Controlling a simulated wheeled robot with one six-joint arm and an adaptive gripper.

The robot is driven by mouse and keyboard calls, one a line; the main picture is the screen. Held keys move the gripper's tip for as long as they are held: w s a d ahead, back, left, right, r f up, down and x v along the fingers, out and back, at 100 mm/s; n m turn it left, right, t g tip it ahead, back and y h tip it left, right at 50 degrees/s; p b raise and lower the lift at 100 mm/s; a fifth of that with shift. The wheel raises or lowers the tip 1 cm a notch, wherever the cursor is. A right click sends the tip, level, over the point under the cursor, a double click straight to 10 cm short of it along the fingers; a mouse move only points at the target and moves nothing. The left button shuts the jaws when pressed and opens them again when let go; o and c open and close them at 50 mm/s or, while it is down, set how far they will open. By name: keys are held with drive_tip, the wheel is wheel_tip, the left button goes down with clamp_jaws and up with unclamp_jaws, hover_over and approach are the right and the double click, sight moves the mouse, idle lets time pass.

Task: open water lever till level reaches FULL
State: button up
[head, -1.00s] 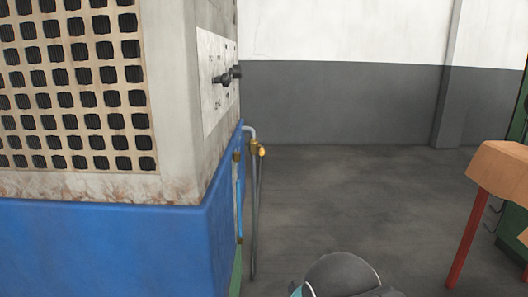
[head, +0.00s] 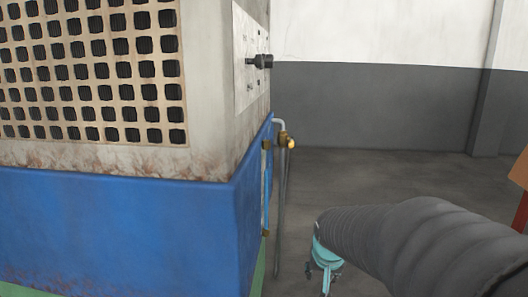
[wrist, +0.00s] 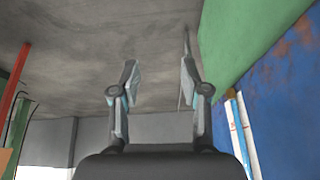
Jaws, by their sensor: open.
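A grey water pipe (head: 281,200) with a brass tap (head: 288,142) at its top runs down beside the blue machine base (head: 120,225). I cannot make out the lever's position. A blue sight tube (head: 266,195) with brass ends stands just left of the pipe. It also shows in the wrist view (wrist: 241,130), with red marks beside it; its level cannot be read. My gripper (head: 322,280) is low and to the right of the pipe, apart from the tap. In the wrist view my gripper (wrist: 158,72) is open, its fingers apart and empty.
The machine cabinet (head: 215,120) with a vent grille and a black-knobbed panel (head: 252,60) fills the left. An orange-topped, red-legged stand (head: 520,172) is at the right edge. The floor (head: 370,175) between is clear.

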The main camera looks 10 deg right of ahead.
drive_tip(key=w+d+f+m+t+b, duration=0.1)
drive_tip(key=w+d+m+t, duration=0.15)
drive_tip(key=w, duration=0.45)
drive_tip(key=w+d+f+m+t+b, duration=0.1)
drive_tip(key=w+d+f+m, duration=0.15)
drive_tip(key=w, duration=0.35)
drive_tip(key=m+t+y, duration=0.2)
drive_tip(key=m+t, duration=1)
drive_tip(key=m, duration=0.3)
approach(291, 142)
drive_tip(key=x, duration=0.6)
drive_tip(key=f+x, duration=0.1)
drive_tip(key=x, duration=0.3)
drive_tip(key=shift+w+d, duration=0.15)
drive_tip(key=shift+w, duration=0.1)
clamp_jaws()
